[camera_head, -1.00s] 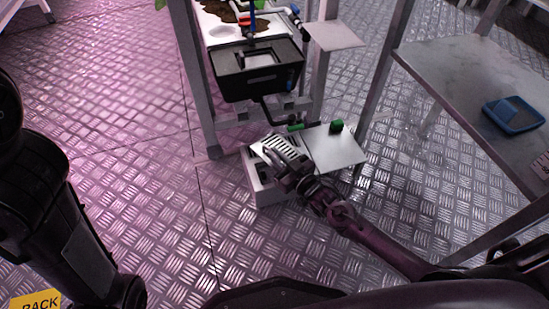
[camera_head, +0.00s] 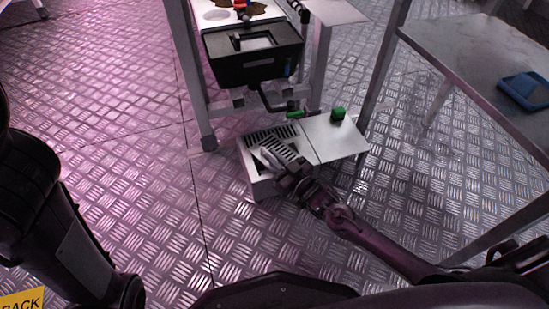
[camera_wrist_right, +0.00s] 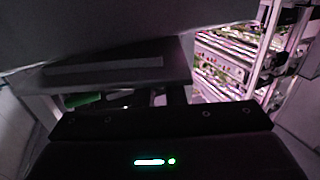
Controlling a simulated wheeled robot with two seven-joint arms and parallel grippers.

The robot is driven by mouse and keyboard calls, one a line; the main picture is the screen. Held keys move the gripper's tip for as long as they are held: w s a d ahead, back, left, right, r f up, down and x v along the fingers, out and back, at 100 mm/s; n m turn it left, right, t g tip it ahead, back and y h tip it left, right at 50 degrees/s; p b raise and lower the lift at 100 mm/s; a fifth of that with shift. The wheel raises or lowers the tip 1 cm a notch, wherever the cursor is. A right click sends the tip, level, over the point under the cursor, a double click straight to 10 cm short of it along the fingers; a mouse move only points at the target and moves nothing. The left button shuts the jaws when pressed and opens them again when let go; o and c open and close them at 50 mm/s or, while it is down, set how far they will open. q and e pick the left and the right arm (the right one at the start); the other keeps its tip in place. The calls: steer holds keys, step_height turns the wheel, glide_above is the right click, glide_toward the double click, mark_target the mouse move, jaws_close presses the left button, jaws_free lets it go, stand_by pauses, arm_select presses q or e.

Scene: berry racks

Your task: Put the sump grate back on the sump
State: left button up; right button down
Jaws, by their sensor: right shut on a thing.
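The sump is a low, pale metal box (camera_head: 262,186) on the floor below the black tank. A dark slotted strip (camera_head: 270,136) shows along its far side. The slotted metal sump grate (camera_head: 279,150) is over the box's open part, turned askew to it. I cannot tell whether it touches the rim. My right gripper (camera_head: 286,169) is shut on the grate at its near end and hides part of it. In the right wrist view, a grey surface close to the camera hides most of the sump area. My left gripper is out of view.
A flat metal plate (camera_head: 337,136) adjoins the box on the right, with a green knob (camera_head: 338,113) at its back. The black tank (camera_head: 253,55) and rack legs stand behind. A metal table (camera_head: 465,50) with a blue tray (camera_head: 524,91) is at right. Floor at left is clear.

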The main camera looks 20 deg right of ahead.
steer(key=shift+f, duration=0.2)
stand_by(0.3)
steer(key=c, duration=1.4)
jaws_free()
steer(key=shift+c, duration=0.2)
